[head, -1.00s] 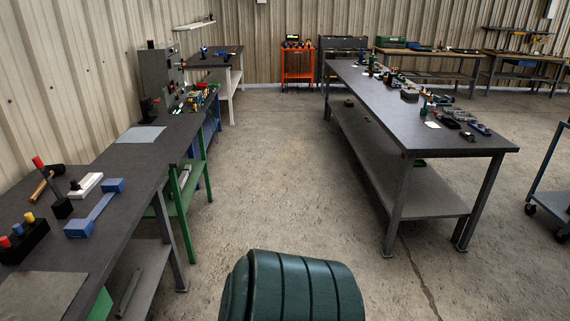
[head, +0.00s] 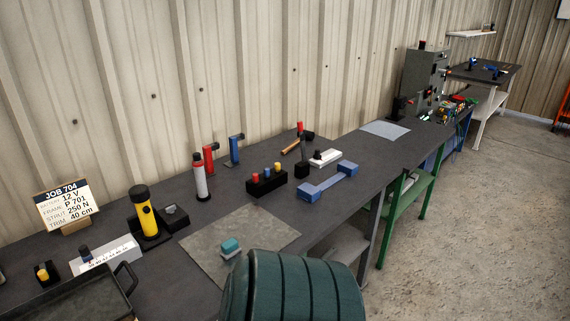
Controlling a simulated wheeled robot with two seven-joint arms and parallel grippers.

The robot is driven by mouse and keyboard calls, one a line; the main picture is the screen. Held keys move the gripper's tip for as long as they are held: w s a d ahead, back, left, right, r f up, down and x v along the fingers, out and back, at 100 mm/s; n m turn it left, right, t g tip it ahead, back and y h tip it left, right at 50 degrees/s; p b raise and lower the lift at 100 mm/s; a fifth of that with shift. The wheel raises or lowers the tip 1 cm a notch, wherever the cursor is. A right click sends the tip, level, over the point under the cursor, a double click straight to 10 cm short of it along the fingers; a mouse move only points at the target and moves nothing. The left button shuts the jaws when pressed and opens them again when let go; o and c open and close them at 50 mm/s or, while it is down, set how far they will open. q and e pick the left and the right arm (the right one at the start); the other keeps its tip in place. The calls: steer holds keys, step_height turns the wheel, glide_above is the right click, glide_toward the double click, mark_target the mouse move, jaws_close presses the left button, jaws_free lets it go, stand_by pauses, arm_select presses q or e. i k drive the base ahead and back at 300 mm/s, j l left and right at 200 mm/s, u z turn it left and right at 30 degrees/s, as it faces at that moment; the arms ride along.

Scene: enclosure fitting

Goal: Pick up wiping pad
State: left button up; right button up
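A small block with a teal top and a paler grey lower part, which looks like the wiping pad (head: 231,246), sits on a flat grey mat (head: 270,233) on the left-hand workbench. It lies near the mat's front edge, just left of my dark green ribbed body part at the bottom of the view. Neither of my grippers is in view.

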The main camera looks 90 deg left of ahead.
mark_target(230, 247)
steer(key=u, duration=3.2)
steer(key=k+j, duration=0.1)
steer(key=j, duration=0.35)
steer(key=z, duration=0.05)
